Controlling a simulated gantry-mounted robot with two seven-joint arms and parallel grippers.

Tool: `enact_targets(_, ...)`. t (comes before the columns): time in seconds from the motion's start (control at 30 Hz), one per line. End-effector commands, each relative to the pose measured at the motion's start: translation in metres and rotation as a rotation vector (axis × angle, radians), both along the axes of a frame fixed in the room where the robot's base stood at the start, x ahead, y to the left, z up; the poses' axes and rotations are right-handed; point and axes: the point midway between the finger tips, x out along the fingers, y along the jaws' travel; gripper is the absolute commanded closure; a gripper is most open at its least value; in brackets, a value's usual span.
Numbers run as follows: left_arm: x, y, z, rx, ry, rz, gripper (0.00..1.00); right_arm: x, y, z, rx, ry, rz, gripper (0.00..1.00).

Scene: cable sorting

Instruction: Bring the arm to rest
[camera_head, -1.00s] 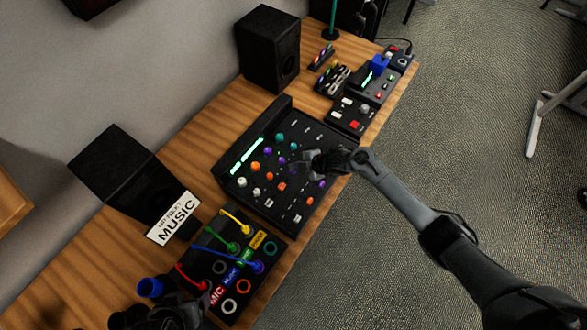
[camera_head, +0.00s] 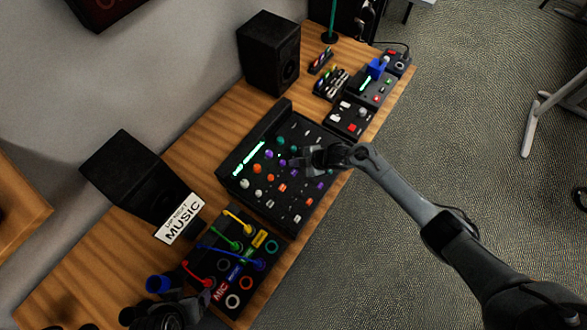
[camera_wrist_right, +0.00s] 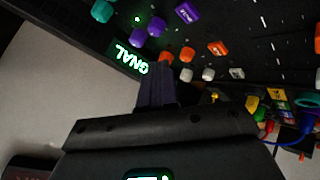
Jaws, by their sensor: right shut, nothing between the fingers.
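My right gripper (camera_head: 297,163) hangs over the far right part of the black mixer (camera_head: 268,205), which has coloured knobs and a lit green strip. The gripper is shut with nothing in it. In the right wrist view its closed fingers (camera_wrist_right: 157,88) point at the mixer's knobs, beside the lit lettering; I cannot tell whether they touch. My left gripper (camera_head: 165,312) is at the bottom left edge of the head view, dark and partly cut off, beside the cable board. Its fingers are not clear.
A patch board (camera_head: 208,262) with yellow, green, blue and red cables lies in front of the mixer. A sign reading MUSIC (camera_head: 180,218) stands beside it. A black speaker (camera_head: 268,52) and small devices (camera_head: 350,118) stand behind. Open floor (camera_head: 460,120) lies to the right.

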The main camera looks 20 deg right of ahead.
Motion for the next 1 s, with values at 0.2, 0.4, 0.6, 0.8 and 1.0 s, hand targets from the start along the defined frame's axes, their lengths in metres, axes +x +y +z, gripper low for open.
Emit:
enact_targets(0.2,0.000,0.000,0.009,0.000,0.000,-0.001,0.20,0.000,0.000,0.010,0.000,0.000,0.000,1.00)
enact_targets(0.4,0.000,-0.001,0.008,-0.003,-0.001,0.002,0.20,0.000,0.000,0.009,0.000,0.000,0.000,1.00)
enact_targets(0.6,0.000,-0.002,0.008,-0.011,0.000,0.007,0.20,-0.001,0.002,0.008,0.000,0.002,-0.003,1.00)
enact_targets(0.8,0.000,-0.003,0.008,-0.013,0.000,0.008,0.20,-0.021,0.022,0.007,-0.005,0.020,-0.072,1.00)
enact_targets(1.0,0.000,-0.003,0.008,-0.011,0.000,0.007,0.20,-0.074,0.044,0.021,0.003,0.095,-0.312,1.00)
